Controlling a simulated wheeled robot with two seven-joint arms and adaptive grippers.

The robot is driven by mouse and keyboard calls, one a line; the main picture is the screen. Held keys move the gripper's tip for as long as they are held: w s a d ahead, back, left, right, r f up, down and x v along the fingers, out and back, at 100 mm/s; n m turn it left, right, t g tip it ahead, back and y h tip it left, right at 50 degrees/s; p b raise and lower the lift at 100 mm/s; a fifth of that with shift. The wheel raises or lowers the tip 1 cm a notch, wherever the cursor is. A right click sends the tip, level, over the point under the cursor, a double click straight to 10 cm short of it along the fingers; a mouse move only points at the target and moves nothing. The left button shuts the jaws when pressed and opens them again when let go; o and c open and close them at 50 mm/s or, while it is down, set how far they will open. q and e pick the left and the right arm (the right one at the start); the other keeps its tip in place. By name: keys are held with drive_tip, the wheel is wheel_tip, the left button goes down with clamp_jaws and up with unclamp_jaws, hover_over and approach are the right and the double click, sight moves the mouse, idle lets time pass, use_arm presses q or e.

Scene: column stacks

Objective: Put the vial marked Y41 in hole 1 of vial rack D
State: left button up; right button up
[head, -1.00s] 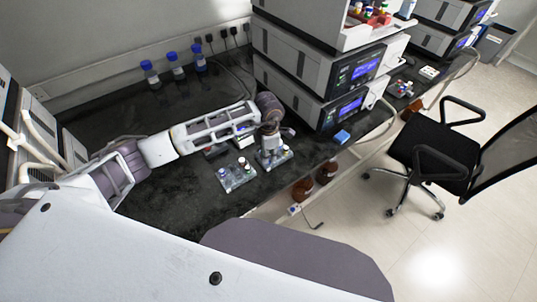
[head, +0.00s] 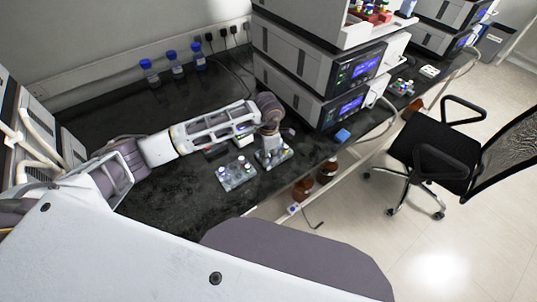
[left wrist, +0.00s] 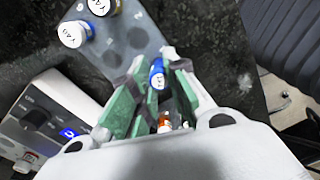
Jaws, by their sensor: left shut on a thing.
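My left gripper (head: 270,150) reaches down at the right-hand small rack (head: 262,164). In the left wrist view its green-padded fingers (left wrist: 157,88) are shut on a blue-capped vial (left wrist: 157,74). The mark on that cap is too small to read surely. An orange-capped vial (left wrist: 165,122) shows deeper between the fingers. The left-hand rack (head: 236,182) holds a few light-capped vials. It also shows in the left wrist view as a grey plate (left wrist: 125,42) with two white-capped, marked vials (left wrist: 72,34). Rack letters are not readable, and the gripper hides much of the right-hand rack. My right gripper is not in view.
A small device with a blue display (left wrist: 38,118) stands close beside the gripper. Stacked instruments (head: 325,95) rise to the right. Blue-capped bottles (head: 174,66) stand at the back wall. The dark bench (head: 190,200) is clear at front left.

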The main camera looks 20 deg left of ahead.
use_arm(q)
drive_tip(key=shift+f, duration=0.25)
idle(0.3)
drive_tip(key=o, duration=0.9)
drive_tip(key=shift+c, duration=0.2)
drive_tip(key=shift+o, duration=1.4)
drive_tip(key=shift+r, duration=0.15)
drive_tip(key=shift+r+p, duration=1.5)
drive_tip(key=shift+r, duration=1.4)
